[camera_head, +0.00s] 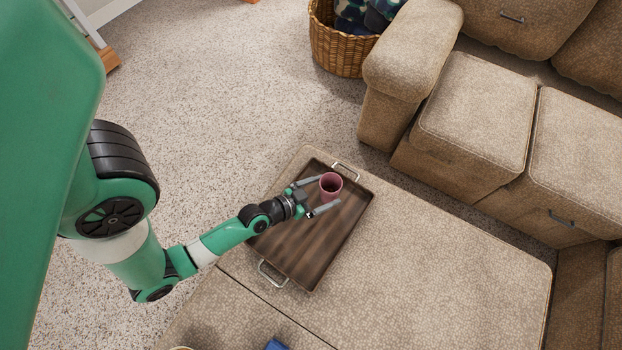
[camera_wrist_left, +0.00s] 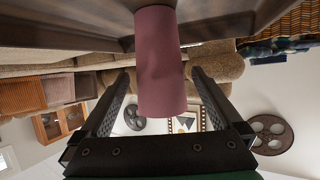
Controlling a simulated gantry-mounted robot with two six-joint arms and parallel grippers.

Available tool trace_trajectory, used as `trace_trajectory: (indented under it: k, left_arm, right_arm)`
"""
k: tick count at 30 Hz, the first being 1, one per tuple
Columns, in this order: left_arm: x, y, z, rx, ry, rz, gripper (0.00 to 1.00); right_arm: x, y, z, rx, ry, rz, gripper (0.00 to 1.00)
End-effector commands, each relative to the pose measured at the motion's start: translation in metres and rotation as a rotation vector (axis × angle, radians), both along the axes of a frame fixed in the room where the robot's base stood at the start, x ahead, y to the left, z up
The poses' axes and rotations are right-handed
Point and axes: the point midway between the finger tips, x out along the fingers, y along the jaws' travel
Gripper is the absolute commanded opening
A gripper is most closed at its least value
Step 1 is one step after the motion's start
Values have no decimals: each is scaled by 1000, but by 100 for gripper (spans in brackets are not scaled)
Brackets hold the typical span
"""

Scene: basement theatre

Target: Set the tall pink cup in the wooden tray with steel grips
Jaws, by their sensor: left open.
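The tall pink cup (camera_head: 330,184) is upright in the far part of the wooden tray (camera_head: 303,250), close to its far steel grip (camera_head: 345,170). The near steel grip (camera_head: 272,275) is at the opposite end. My left gripper (camera_head: 329,192) is open, with one finger on each side of the cup. In the left wrist view the cup (camera_wrist_left: 161,65) hangs from the top of the picture, its base by the tray (camera_wrist_left: 60,35), with visible gaps to both fingers (camera_wrist_left: 160,73). My right gripper is not in view.
The tray lies on a large beige ottoman (camera_head: 450,260) with free room to its right. A beige sofa (camera_head: 475,110) stands at the right, and a wicker basket (camera_head: 335,48) stands on the carpet at the back. A small blue item (camera_head: 277,344) shows at the bottom edge.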

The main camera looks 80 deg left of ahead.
Motion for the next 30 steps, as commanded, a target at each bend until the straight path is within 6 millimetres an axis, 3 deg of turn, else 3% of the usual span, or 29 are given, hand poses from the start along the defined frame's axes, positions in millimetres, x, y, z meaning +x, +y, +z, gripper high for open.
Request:
trace_trajectory:
  k: [3,9,30]
  left_arm:
    - [-27,-12,8,-2,0,3,100]
    - [-51,-22,20,-1,0,3,100]
    - [-54,-25,25,1,-2,-1,100]
  right_arm:
    - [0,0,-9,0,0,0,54]
    - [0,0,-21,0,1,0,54]
    - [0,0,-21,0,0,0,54]
